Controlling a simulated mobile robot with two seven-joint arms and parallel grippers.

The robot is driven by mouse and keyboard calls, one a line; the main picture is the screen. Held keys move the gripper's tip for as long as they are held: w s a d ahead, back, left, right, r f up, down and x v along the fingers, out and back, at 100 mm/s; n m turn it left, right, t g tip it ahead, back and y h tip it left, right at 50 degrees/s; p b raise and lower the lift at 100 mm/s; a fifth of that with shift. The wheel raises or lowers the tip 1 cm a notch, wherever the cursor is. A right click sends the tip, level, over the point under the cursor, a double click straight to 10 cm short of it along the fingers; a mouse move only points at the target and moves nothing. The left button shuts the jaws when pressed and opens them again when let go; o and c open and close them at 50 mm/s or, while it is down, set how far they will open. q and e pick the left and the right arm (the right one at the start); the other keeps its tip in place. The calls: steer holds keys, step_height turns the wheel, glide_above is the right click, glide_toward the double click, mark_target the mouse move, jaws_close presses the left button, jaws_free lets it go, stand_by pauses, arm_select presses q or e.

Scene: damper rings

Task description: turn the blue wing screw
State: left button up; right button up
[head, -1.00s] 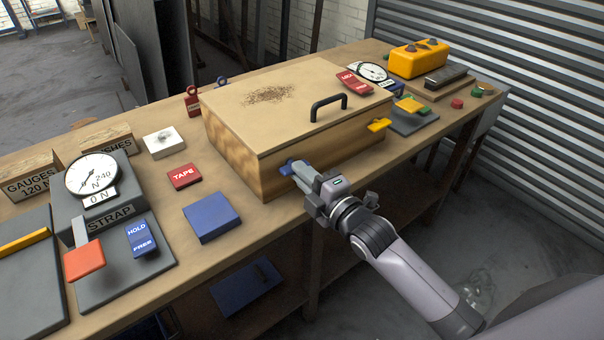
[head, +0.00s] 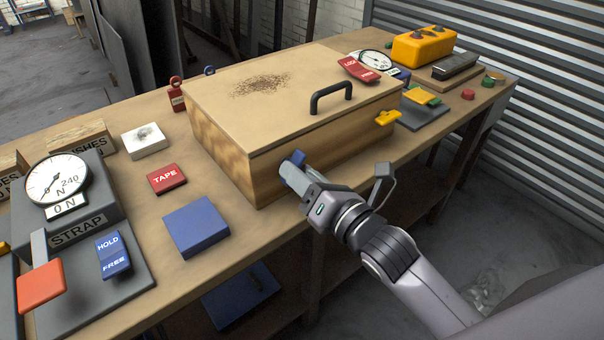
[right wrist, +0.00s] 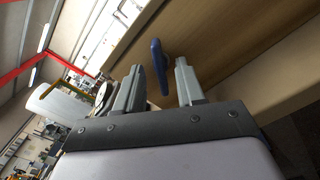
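The blue wing screw (head: 299,157) sits on the front face of the wooden box (head: 240,170), towards its left end. My right gripper (head: 290,172) is at the screw and hides part of it in the head view. In the right wrist view, the blue wing (right wrist: 159,62) stands between the tips of the two fingers of my right gripper (right wrist: 158,78). There is a visible gap on either side, so the gripper is open and not clamped on it. My left gripper is not in view.
A yellow wing piece (head: 388,118) sticks out of the box front further right. The lid has a black handle (head: 331,97). A blue block (head: 196,226) and a red TAPE block (head: 167,178) lie on the bench to the left. The floor in front is clear.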

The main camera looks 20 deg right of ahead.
steer(key=shift+s, duration=0.15)
steer(key=shift+s+d, duration=0.15)
steer(key=shift+s, duration=0.1)
steer(key=shift+s+d+p, duration=0.25)
steer(key=shift+s+p, duration=0.1)
steer(key=shift+s, duration=0.25)
steer(key=p+v, duration=0.1)
steer(key=v, duration=0.5)
stand_by(0.3)
steer(key=shift+a, duration=0.1)
